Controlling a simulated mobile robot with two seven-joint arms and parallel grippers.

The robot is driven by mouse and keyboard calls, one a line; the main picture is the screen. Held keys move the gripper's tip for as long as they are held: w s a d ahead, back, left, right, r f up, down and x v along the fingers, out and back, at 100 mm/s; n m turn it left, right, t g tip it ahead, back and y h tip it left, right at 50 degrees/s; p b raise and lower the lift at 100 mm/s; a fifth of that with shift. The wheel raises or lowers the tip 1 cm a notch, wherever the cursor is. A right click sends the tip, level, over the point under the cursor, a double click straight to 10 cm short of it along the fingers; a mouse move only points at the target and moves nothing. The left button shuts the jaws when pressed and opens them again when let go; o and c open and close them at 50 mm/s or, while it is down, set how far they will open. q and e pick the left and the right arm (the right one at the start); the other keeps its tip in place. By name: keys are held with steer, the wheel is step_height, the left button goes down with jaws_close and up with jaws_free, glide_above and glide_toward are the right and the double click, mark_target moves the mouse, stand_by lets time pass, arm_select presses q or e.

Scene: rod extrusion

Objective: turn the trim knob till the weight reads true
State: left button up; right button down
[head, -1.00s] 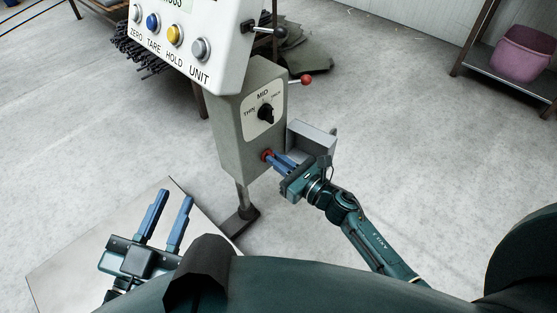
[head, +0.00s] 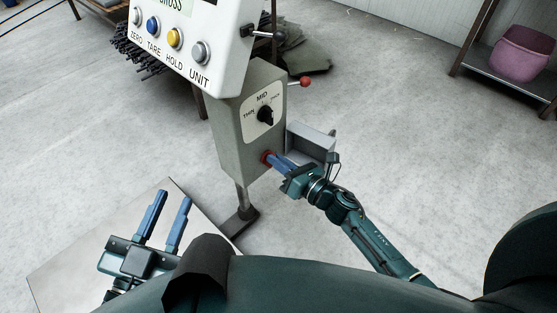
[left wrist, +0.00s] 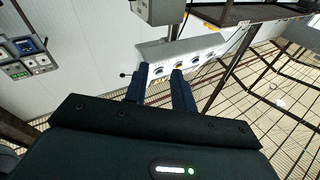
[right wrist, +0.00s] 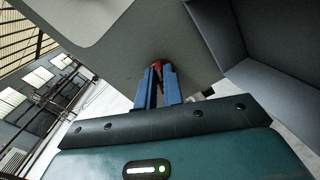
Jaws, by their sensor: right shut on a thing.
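A red knob (head: 266,158) sits low on the grey box (head: 238,135). My right gripper (head: 272,160) is shut on it; its blue fingers cover part of it. In the right wrist view the red knob (right wrist: 158,63) shows at the fingertips. A black pointer dial (head: 265,115) on the box has THIN and MID marks. The white indicator (head: 185,65) stands above; only the lower edge of its display (head: 172,5) shows, with no weight figure readable. My left gripper (head: 172,197) is open and empty, over the pale plate.
A grey open bin (head: 312,140) is beside the box, close to my right gripper. A red-tipped lever (head: 305,81) and a black-knobbed lever (head: 280,33) stick out to the right. A pink tub (head: 520,52) rests on a shelf at far right. The floor between is clear.

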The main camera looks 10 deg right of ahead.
arm_select(q)
steer(key=shift+s+a+f+p, duration=0.1)
steer(key=shift+s+p, duration=0.1)
steer(key=shift+p, duration=0.9)
arm_select(e)
steer(key=m, duration=1)
steer(key=shift+w+d+f, duration=0.15)
steer(key=shift+d+f, duration=0.1)
steer(key=shift+f, duration=0.1)
steer(key=shift+m, duration=0.5)
arm_select(q)
steer(key=shift+m, duration=0.3)
steer(key=shift+g, duration=0.3)
arm_select(e)
steer(key=c, duration=1.5)
jaws_free()
arm_select(q)
steer(key=a+n+g+y+p, duration=0.1)
steer(key=y+p, duration=0.1)
steer(key=shift+w+a+f+p, duration=0.1)
steer(key=shift+w+a+p, duration=0.1)
steer(key=shift+p, duration=0.15)
arm_select(e)
steer(key=v, duration=1.3)
arm_select(q)
steer(key=shift+d, duration=0.1)
arm_select(e)
steer(key=shift+r, duration=0.1)
